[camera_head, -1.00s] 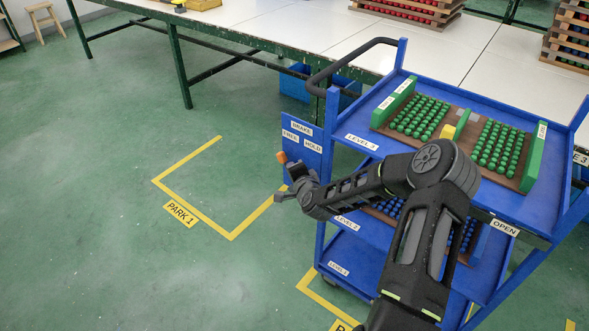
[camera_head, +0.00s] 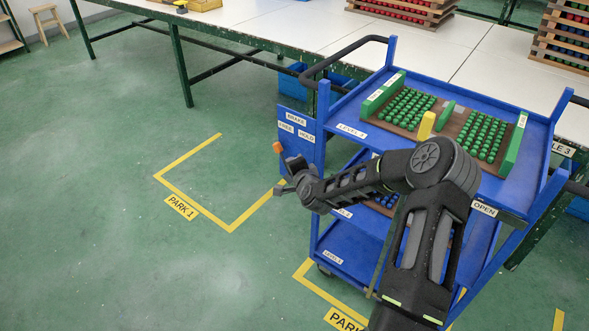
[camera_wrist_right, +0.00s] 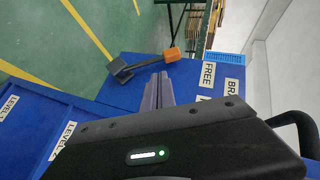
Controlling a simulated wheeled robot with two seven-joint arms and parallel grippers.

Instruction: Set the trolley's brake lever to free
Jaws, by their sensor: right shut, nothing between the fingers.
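The brake lever's orange knob (camera_head: 278,147) stands at the left edge of the trolley's blue brake plate (camera_head: 313,151), on the side of the FREE label (camera_head: 286,127). The HOLD label (camera_head: 307,138) is to its right. In the right wrist view the grey lever with its orange knob (camera_wrist_right: 171,55) points toward the FREE label (camera_wrist_right: 208,74). My right gripper (camera_head: 282,188) is shut and empty, just below the knob. Its fingertips (camera_wrist_right: 160,78) appear close beside the lever; I cannot tell whether they touch. My left gripper is not in view.
The blue trolley (camera_head: 345,235) carries a rack of green pieces (camera_head: 395,126) on top and blue pieces lower down. A long green-framed table (camera_head: 245,50) stands behind. The floor at left, with the yellow PARK 1 marking (camera_head: 181,207), is clear.

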